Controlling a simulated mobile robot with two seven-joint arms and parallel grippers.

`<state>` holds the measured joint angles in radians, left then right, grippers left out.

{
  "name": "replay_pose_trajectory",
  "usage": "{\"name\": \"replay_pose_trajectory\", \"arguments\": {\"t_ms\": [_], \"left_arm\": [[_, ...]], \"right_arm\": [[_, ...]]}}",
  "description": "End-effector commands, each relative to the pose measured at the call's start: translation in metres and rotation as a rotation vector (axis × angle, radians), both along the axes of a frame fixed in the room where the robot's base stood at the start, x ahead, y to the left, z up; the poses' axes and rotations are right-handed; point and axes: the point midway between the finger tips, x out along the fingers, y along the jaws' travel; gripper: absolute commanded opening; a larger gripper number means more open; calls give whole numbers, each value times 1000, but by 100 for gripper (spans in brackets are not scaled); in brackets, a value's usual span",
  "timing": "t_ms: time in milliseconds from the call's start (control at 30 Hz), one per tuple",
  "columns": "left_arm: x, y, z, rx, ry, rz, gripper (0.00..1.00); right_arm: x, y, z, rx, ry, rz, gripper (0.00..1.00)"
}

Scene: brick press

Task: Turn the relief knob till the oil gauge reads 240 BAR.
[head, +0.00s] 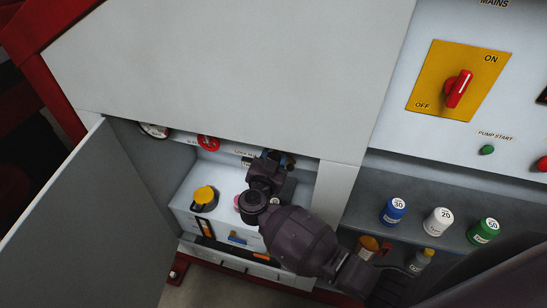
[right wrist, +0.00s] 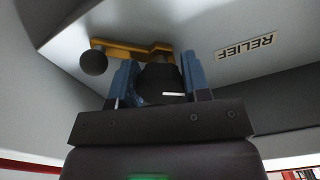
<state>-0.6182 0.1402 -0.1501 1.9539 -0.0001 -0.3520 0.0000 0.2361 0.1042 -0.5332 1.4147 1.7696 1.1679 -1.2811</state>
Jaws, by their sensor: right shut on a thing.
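The relief knob (right wrist: 166,82) is black with a white mark and shows in the right wrist view beside the RELIEF label (right wrist: 246,47). My right gripper (right wrist: 160,75) is shut on it, one blue finger on each side. In the head view my right gripper (head: 277,160) reaches into the open cabinet, up under its top edge, and hides the knob. A round white gauge (head: 155,130) shows partly at the cabinet's upper left. The panel edge cuts it off and its reading cannot be made out. My left gripper is not in view.
A brass lever with a black ball (right wrist: 93,62) lies close behind the knob. The cabinet door (head: 65,220) stands open at left. A red handwheel (head: 208,142) and a yellow-capped part (head: 204,197) are inside. Blue, white and green jars (head: 437,222) stand on the right shelf.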

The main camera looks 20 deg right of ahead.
Motion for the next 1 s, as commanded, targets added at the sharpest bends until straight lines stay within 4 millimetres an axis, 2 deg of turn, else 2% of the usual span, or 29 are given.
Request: {"name": "replay_pose_trajectory", "arguments": {"t_ms": [500, 1000], "left_arm": [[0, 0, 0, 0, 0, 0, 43], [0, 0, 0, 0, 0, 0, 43]], "right_arm": [[-1, 1, -1, 249, -163, -1, 19], [0, 1, -1, 283, -188, 0, 19]]}}
